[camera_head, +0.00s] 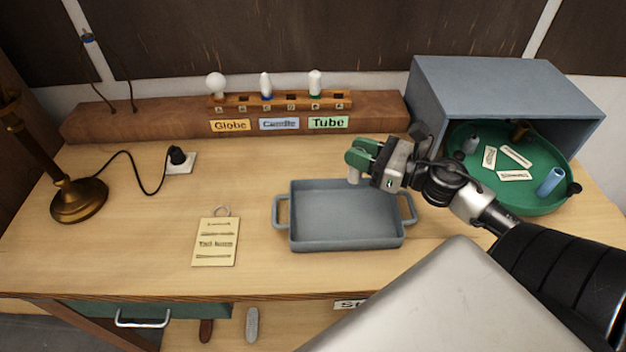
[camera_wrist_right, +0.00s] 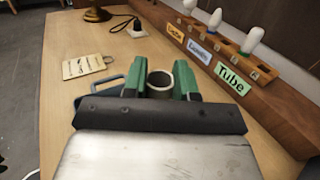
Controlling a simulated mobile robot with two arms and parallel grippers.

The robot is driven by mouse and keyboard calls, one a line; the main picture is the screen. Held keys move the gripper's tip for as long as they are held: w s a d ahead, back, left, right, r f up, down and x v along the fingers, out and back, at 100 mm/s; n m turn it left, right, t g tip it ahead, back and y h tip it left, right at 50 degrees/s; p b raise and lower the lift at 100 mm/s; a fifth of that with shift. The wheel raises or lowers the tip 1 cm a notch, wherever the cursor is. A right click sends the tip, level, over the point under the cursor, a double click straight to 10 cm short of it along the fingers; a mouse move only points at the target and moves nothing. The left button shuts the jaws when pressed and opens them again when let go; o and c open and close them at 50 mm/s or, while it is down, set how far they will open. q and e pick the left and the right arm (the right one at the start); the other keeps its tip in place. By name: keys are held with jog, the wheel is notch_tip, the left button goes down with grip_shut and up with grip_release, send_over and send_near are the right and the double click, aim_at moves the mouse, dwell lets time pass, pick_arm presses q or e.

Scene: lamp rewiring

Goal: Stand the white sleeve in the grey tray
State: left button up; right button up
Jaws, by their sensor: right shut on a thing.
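My right gripper (camera_head: 357,162) has green fingers and is shut on the white sleeve (camera_head: 354,175). In the head view the sleeve's lower part shows below the fingers, over the back right part of the grey tray (camera_head: 345,205). In the right wrist view the sleeve's round open end (camera_wrist_right: 159,78) faces the camera between the two green fingers (camera_wrist_right: 160,82). The sleeve looks about upright and held above the tray floor; the exact gap cannot be told. The tray is empty, with a handle at each side. My left gripper is not in view.
A green turntable (camera_head: 480,188) with labels, a blue cylinder (camera_head: 549,181) and other small parts stands in the grey box (camera_head: 505,85) at right. A bulb rack (camera_head: 275,103) is at the back. A brass lamp (camera_head: 78,200) and a note card (camera_head: 216,240) are at left.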

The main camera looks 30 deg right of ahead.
jog(key=w+a+f, duration=0.2)
jog(key=f, duration=0.1)
jog(key=w+a+f+p, duration=0.1)
jog(key=a+f, duration=0.2)
jog(key=w+a+f+p, duration=0.1)
jog(key=w+a+f, duration=0.1)
jog(key=f, duration=0.1)
jog(key=shift+w+a+f, duration=0.15)
jog(key=shift+w, duration=0.15)
jog(key=shift+f, duration=0.2)
jog(key=o, duration=0.9)
